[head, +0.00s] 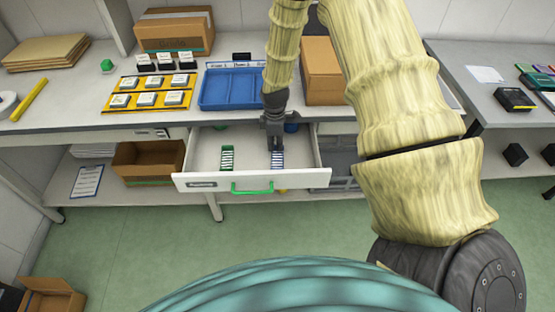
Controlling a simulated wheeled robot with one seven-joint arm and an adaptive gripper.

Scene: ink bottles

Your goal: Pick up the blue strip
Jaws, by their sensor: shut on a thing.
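The blue strip (277,161) is in the open white drawer (203,150), right of the drawer's middle. It looks like a short striped piece in blue and white. My gripper (276,147) points down into the drawer and is shut on the far end of the blue strip. The fingertips are small in view and hide that end. I cannot tell whether the strip is clear of the drawer floor. A green strip (227,159) with similar stripes lies to the left in the same drawer.
The drawer front has a green handle (252,187). On the table above are a blue tray (230,89), a yellow rack (148,94) of labelled blocks and cardboard boxes (174,31). The drawer floor between the strips is clear.

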